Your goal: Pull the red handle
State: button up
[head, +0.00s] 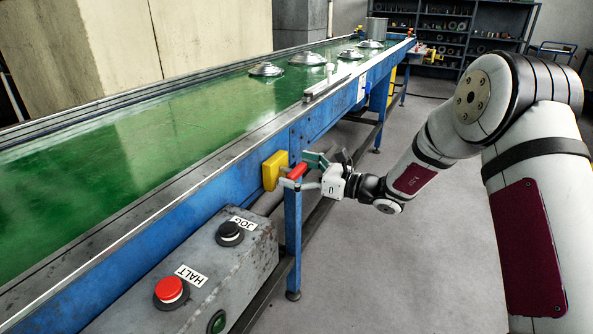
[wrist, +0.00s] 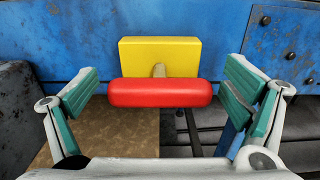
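The red handle (head: 297,171) is a short horizontal bar on a stem, standing out from a yellow block (head: 273,170) on the blue side of the conveyor. In the wrist view the red handle (wrist: 160,92) lies centred in front of the yellow block (wrist: 159,57), with the stem showing above it. My gripper (head: 315,172) is at the handle in the head view. In the wrist view my gripper (wrist: 162,101) is open, with one green-padded finger on each side of the handle. A gap shows between each pad and the handle ends.
A grey control box (head: 205,270) stands below and left of the handle, with a red HALT button (head: 169,291) and a black JOG button (head: 230,231). A blue conveyor leg (head: 293,235) stands just under the handle. Metal lids (head: 307,58) lie on the green belt (head: 130,137). The floor (head: 420,260) to the right is clear.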

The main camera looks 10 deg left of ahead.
aim_at(301, 171)
jog(key=c, duration=1.5)
jog(key=shift+p+v, duration=0.35)
jog(key=shift+v, duration=0.9)
jog(key=shift+d, duration=0.2)
jog(key=o, duration=1.7)
jog(key=shift+d, duration=0.1)
jog(key=v, duration=1.2)
jog(key=shift+s+r, duration=0.1)
